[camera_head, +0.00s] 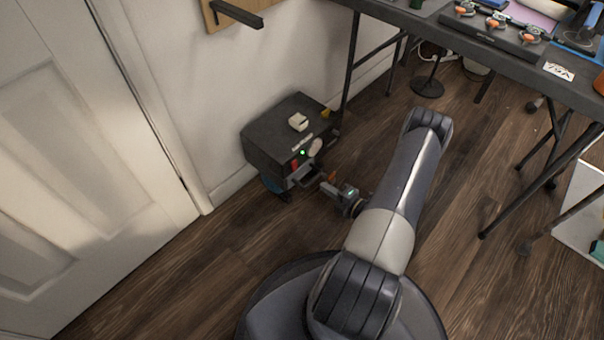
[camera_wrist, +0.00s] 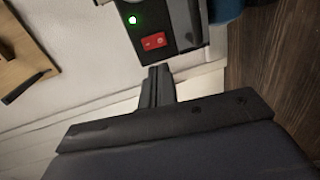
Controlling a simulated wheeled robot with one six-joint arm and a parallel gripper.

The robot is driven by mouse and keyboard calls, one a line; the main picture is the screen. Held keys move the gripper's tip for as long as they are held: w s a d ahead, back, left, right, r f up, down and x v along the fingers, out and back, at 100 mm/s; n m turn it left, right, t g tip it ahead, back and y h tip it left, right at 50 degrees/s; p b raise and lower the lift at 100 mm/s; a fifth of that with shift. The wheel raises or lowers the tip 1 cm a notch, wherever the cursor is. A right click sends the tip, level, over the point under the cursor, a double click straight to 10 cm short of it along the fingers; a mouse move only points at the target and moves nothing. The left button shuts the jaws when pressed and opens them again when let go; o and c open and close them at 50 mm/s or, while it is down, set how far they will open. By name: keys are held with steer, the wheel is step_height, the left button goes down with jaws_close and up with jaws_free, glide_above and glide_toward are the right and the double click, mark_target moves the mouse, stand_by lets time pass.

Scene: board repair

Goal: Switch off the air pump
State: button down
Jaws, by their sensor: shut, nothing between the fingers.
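The air pump is a dark box (camera_head: 265,140) standing low beside the wall, left of the table. On its front a small green light (camera_head: 303,153) glows, with a red switch (camera_head: 295,165) near it. In the wrist view the green light (camera_wrist: 132,20) and the red rocker switch (camera_wrist: 153,41) show clearly on the dark panel. My gripper (camera_head: 324,185) is in front of the pump's front face. In the wrist view my gripper (camera_wrist: 160,70) is shut and empty, its tips just below the switch in the picture. I cannot tell whether they touch the panel.
A small white item (camera_head: 298,122) lies on top of the pump. A dark worktable (camera_head: 480,50) with thin folding legs stands at the right. A white door (camera_head: 80,150) is at the left. A wooden wall board (camera_head: 222,12) carries a dark bracket. Wood floor (camera_head: 180,270) is clear in front.

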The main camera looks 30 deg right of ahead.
steer(key=b, duration=0.3)
glide_toward(295, 169)
steer(key=x, duration=0.5)
steer(key=shift+w+f, duration=0.15)
steer(key=shift+w, duration=0.1)
steer(key=shift+w+a, duration=0.2)
steer(key=shift+w, duration=0.45)
steer(key=shift+s, duration=0.1)
